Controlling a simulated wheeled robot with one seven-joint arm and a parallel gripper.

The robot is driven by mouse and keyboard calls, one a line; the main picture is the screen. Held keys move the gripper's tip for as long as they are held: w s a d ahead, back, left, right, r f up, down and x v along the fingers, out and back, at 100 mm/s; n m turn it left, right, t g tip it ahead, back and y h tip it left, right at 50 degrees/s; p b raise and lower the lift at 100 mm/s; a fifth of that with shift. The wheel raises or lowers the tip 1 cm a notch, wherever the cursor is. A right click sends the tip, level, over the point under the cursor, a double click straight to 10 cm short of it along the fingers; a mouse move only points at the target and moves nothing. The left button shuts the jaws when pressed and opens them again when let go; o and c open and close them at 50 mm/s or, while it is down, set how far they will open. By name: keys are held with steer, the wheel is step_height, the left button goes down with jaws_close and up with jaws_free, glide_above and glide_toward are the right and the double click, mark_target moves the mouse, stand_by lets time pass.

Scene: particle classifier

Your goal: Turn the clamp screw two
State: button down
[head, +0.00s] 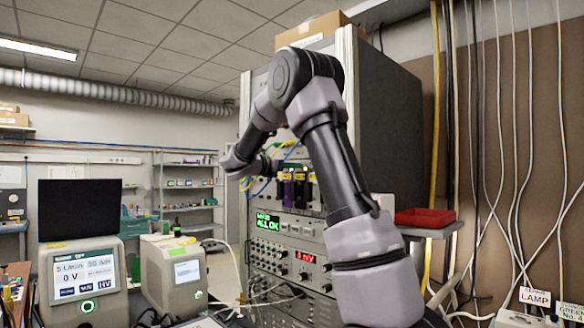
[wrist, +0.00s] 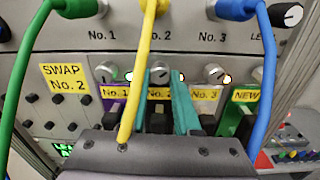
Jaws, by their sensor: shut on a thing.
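The clamp screw two (wrist: 159,76) is a small silvery knob under the panel print "No. 2" in the wrist view. The teal fingers of my gripper (wrist: 160,82) come up from below, one on each side of it, and are shut on it. The similar clamp screw one (wrist: 104,74) is to the left and clamp screw three (wrist: 214,73) to the right, both clear of the fingers. The yellow No. 2 label (wrist: 159,94) shows between the fingers. In the head view, my gripper is at the rack front, its fingertips not clearly visible.
Green (wrist: 27,75), yellow (wrist: 137,75) and blue (wrist: 272,75) cables hang in front of the panel; the yellow one passes just left of the fingers. A yellow "SWAP No. 2" note (wrist: 73,83) is at left. In the head view, a red tray (head: 425,217) stands right of the rack.

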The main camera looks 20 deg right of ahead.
steer(key=m, duration=0.6)
steer(key=shift+w, duration=0.1)
steer(key=m, duration=1.7)
steer(key=shift+m, duration=0.4)
steer(key=c, duration=0.6)
jaws_free()
steer(key=shift+r, duration=0.1)
steer(key=shift+a, duration=0.15)
steer(key=v, duration=1)
steer(key=shift+a, duration=0.35)
